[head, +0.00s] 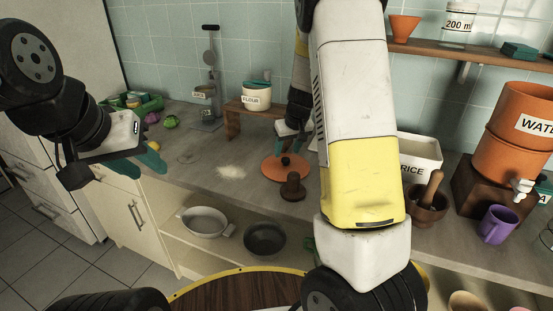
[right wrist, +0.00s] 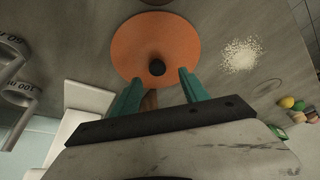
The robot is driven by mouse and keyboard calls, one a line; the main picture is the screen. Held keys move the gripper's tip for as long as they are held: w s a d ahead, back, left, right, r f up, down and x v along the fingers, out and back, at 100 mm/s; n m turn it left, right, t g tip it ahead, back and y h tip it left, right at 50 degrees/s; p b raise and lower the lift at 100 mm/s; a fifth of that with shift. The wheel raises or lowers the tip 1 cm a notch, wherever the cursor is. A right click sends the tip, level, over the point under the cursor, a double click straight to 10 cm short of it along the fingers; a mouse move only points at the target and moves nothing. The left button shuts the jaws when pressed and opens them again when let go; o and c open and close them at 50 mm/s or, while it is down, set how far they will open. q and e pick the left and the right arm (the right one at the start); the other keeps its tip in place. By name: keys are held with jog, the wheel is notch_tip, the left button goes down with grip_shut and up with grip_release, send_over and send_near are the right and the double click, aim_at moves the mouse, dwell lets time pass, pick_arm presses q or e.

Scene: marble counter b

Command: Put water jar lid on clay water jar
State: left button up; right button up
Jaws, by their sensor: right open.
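The water jar lid is an orange disc (head: 272,170) with a dark round knob, lying on the counter. It also shows in the right wrist view (right wrist: 135,45). My right gripper (head: 293,145) is close above the lid. In the right wrist view its two teal fingers (right wrist: 160,76) are apart, with the knob between and just beyond the fingertips. Whether they touch it I cannot tell. The clay water jar (head: 510,135), orange with a WATER label and white tap, stands on a dark wooden block at the right. My left gripper (head: 150,164) is empty at the left, its teal fingers apart.
A brown wooden object (head: 293,188) stands beside the lid's front edge. A RICE box (head: 420,150), a mortar with pestle (head: 427,207) and a purple mug (head: 498,225) are near the jar. A flour canister (head: 257,97) stands behind. White powder (head: 232,172) lies left of the lid.

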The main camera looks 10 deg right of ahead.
aim_at(286, 159)
jog(key=x, duration=0.5)
jog(key=shift+d, duration=0.2)
grip_shut()
